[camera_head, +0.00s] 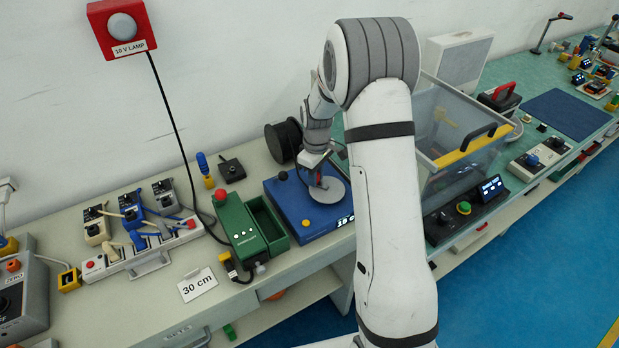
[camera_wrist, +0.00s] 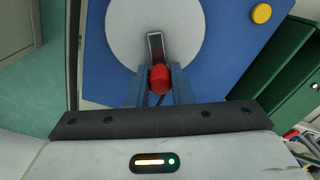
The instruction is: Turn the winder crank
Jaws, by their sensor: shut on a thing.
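The winder is a blue box (camera_head: 290,205) on the bench, with a pale grey disc (camera_head: 331,192) on top. In the wrist view the disc (camera_wrist: 125,35) carries a dark crank arm (camera_wrist: 155,46) with a red knob (camera_wrist: 160,79) at its end. My gripper (camera_wrist: 158,84) is shut on the red knob, one blue-grey finger on each side of it. A lit readout (camera_head: 346,220) on the box front is partly covered by my arm.
A green open box (camera_head: 243,232) stands just left of the winder, a black spool (camera_head: 283,141) behind it. A clear bin (camera_head: 450,130) with a yellow edge stands to the right. A "30 cm" card (camera_head: 198,284) lies front left. The bench holds several other devices.

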